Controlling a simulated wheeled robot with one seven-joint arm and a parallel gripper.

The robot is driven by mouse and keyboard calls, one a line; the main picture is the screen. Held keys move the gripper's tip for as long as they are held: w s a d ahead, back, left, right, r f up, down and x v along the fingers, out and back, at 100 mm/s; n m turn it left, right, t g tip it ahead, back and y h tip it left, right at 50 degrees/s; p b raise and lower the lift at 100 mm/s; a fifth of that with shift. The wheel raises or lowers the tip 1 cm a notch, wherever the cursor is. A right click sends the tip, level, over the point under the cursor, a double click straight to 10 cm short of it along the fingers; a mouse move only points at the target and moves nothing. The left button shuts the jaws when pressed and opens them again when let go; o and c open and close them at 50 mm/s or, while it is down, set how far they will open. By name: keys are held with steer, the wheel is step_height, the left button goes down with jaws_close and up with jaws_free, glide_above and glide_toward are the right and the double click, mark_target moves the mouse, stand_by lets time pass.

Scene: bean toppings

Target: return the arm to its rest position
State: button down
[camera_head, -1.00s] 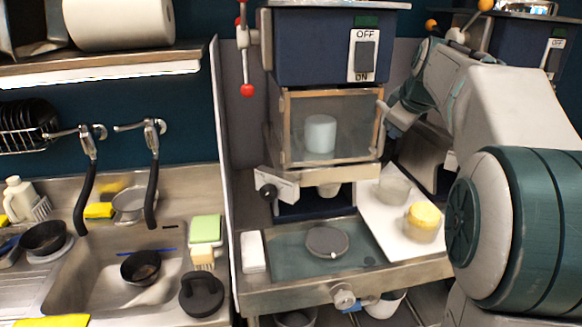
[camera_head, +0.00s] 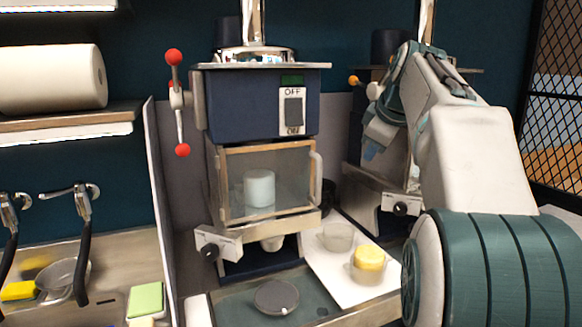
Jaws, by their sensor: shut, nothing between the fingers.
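My arm rises at the right, teal and light grey, and folds forward at the top. My gripper (camera_head: 371,150) hangs small at the arm's far end, to the right of the machine's clear door (camera_head: 238,200). It is shut with nothing held, and it is apart from the door handle (camera_head: 316,178). The fingers are small and partly hidden behind my wrist. The door is closed, and a white cylinder (camera_head: 259,188) shows behind it.
A blue machine (camera_head: 240,105) with an OFF/ON switch (camera_head: 293,110) stands in the middle. A round grey disc (camera_head: 276,297) lies below. A black mesh panel (camera_head: 556,100) stands at the right.

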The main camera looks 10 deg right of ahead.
steer(key=s+a+f+m+g, duration=0.1)
steer(key=s+a+f+m, duration=0.3)
steer(key=s+f, duration=0.9)
steer(key=s+a+f+m+g, duration=0.2)
steer(key=s+a+f+m, duration=0.3)
steer(key=s+a+f, duration=0.5)
step_height(320, 180, down, 5)
steer(key=s, duration=0.2)
steer(key=shift+s+f+g, duration=0.2)
steer(key=shift+s+g, duration=0.1)
steer(key=shift+s, duration=0.1)
